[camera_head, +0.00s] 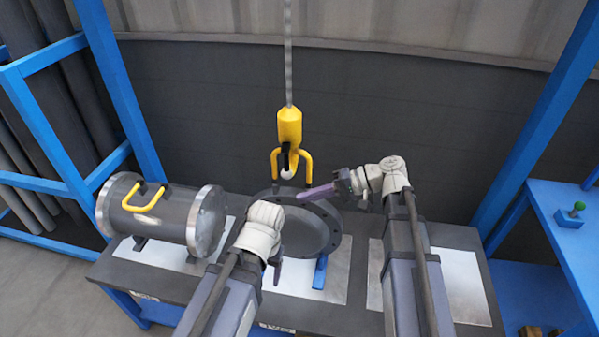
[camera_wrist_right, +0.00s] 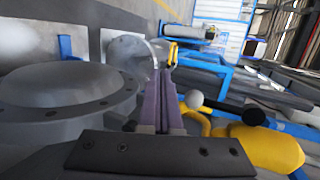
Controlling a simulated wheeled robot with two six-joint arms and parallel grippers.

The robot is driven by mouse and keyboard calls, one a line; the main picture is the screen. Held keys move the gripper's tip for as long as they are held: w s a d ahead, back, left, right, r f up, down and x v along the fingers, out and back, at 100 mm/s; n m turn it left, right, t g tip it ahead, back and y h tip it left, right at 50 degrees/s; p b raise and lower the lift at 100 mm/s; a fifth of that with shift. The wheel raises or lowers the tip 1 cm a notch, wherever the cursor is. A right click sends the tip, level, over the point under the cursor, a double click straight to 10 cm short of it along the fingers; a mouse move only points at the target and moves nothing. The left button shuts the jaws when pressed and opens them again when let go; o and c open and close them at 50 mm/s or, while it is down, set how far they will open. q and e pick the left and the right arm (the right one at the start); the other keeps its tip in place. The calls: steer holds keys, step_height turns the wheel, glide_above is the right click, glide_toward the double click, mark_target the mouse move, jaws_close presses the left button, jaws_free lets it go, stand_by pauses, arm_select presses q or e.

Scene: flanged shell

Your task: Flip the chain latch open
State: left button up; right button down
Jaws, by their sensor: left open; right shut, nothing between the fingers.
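The yellow hook (camera_head: 289,126) hangs on a chain (camera_head: 288,50) above the flanged shell (camera_head: 308,232) at the middle of the table. A dark latch (camera_head: 285,152) with a white ball end (camera_head: 286,175) sits in the hook's mouth. The hook (camera_wrist_right: 268,148) and white ball (camera_wrist_right: 193,99) also show right of the fingers in the right wrist view. My right gripper (camera_head: 304,195) is shut and empty, its purple fingers pointing left, just below and right of the ball. My left gripper (camera_head: 277,272) is open, low in front of the shell, partly hidden by its own wrist.
A second flanged cylinder (camera_head: 165,213) with a yellow handle (camera_head: 143,195) lies on the table's left. Metal plates (camera_head: 458,285) cover parts of the dark table. Blue frame posts stand at left and right. A blue bench (camera_head: 570,225) with a green knob (camera_head: 579,205) is at right.

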mark_target(286, 164)
steer(key=w+d+r+m+t+y+b, duration=0.1)
steer(key=w+d+r+t+y, duration=0.1)
steer(key=w+d+r+y, duration=0.2)
steer(key=d+r, duration=0.2)
steer(key=d, duration=0.2)
steer(key=shift+w+t+b, duration=0.15)
steer(key=shift+t+b, duration=0.2)
steer(key=shift+t, duration=0.05)
steer(key=shift+a, duration=0.1)
steer(key=x, duration=1)
